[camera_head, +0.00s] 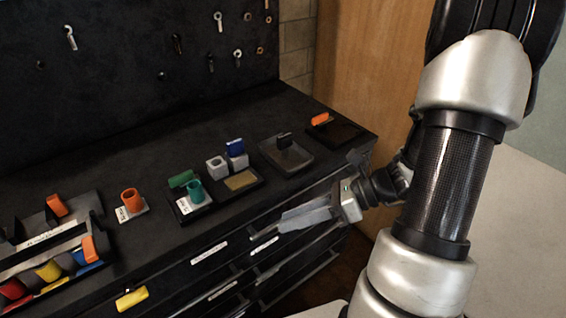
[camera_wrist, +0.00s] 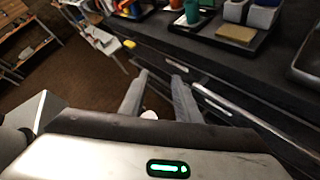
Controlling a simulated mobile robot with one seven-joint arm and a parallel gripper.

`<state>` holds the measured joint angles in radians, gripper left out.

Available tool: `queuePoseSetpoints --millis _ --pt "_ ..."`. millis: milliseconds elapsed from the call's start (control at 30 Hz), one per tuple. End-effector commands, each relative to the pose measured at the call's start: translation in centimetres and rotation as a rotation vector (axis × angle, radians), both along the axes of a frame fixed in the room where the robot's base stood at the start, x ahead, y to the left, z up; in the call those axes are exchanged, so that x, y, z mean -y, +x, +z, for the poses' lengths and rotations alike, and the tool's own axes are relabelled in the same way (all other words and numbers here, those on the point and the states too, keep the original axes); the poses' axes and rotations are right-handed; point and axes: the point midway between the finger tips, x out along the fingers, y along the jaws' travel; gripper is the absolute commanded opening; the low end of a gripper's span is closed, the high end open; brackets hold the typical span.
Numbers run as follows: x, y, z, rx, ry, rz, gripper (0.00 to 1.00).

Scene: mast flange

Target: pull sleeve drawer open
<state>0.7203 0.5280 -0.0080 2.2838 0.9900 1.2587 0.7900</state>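A dark cabinet (camera_head: 120,165) has drawer fronts with white label strips (camera_head: 209,253). The label text is too small to read, so I cannot tell which one is the sleeve drawer. My gripper (camera_head: 283,222) is in front of the upper drawers toward the cabinet's right end, its fingers pointing left along the fronts. In the wrist view my gripper (camera_wrist: 160,75) has its two fingers apart with nothing seen between them. A long pale drawer handle bar (camera_wrist: 240,112) lies right of the fingers. The drawers look shut, though my gripper hides part of their fronts.
The cabinet top holds trays, a green cup (camera_head: 195,190), an orange cup (camera_head: 131,200), grey blocks (camera_head: 216,167) and a dark tray (camera_head: 287,155). A yellow piece (camera_head: 132,298) juts from the front at lower left. A wooden panel (camera_head: 362,70) stands behind the right end.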

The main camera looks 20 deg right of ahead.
Motion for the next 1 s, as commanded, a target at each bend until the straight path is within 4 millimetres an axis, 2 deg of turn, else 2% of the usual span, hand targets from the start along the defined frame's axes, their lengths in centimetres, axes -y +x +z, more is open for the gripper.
queuePoseSetpoints --millis 33,167,300,400,500,633,767,1000 --pt "1.8 0.5 -2.8 -0.088 0.115 -0.146 0.3" --pt "6.5 1.7 -7.5 -0.273 0.414 -0.493 0.3" --pt "11.7 1.7 -12.6 -0.416 0.733 -0.807 0.3" --pt "14.6 1.1 -15.5 -0.474 0.915 -0.963 0.3" --pt "16.4 0.4 -17.3 -0.505 1.036 -1.057 0.3" --pt "17.3 0.2 -18.2 -0.52 1.102 -1.104 0.3" --pt "16.9 1.3 -18.2 -0.521 1.105 -1.106 0.3" --pt "15.2 5.7 -18.2 -0.521 1.102 -1.101 0.3"
